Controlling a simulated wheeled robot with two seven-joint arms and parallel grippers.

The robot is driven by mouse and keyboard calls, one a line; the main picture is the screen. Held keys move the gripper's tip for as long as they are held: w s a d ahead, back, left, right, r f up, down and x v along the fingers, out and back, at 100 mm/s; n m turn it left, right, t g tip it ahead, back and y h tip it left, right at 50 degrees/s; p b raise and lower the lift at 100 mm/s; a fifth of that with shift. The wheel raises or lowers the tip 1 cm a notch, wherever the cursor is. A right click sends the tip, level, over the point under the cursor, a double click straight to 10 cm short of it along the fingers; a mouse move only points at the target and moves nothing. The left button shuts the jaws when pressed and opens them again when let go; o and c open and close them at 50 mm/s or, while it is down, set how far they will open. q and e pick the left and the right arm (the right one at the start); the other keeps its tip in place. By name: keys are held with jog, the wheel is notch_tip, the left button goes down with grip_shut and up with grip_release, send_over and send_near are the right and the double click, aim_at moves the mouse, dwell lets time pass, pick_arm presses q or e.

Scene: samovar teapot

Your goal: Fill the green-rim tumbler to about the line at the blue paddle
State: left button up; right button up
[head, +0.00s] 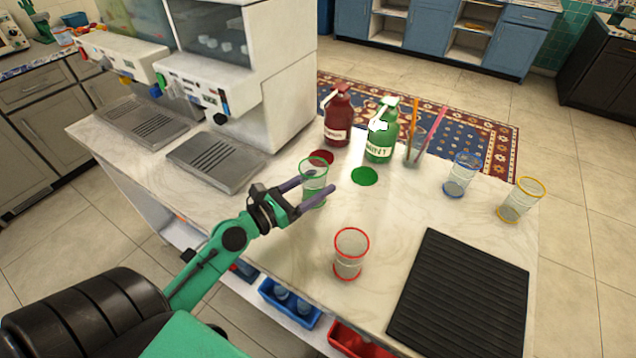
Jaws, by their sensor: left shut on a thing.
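The green-rim tumbler (314,168) is a clear cup with a green rim, at the middle of the counter. My left gripper (310,196) is shut on it, with a purple finger on either side. I cannot tell whether the tumbler touches the counter, and I see no clear liquid level in it. The white drink machine (200,82) stands at the left, away from the tumbler. A blue paddle (222,92) shows on its front, above a grey drip tray (216,161). My right gripper is not in view.
A red-rim tumbler (349,262) stands in front. Blue-rim (460,178) and yellow-rim (520,203) tumblers stand at the right. Behind are a red bottle (338,117), a green bottle (381,138) and a cup of stirrers (415,150). A black ribbed mat (460,295) lies front right.

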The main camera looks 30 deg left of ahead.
pick_arm(q)
jog(key=shift+d+r+m+h, duration=0.1)
jog(key=shift+d+m+h, duration=0.2)
jog(key=shift+h, duration=0.1)
jog(key=s+d+r+m+g+h, duration=0.3)
jog(key=s+d+m+g+h, duration=0.2)
jog(key=s+m+g+h, duration=0.1)
jog(key=shift+s+r+h, duration=0.25)
jog(key=shift+h, duration=0.35)
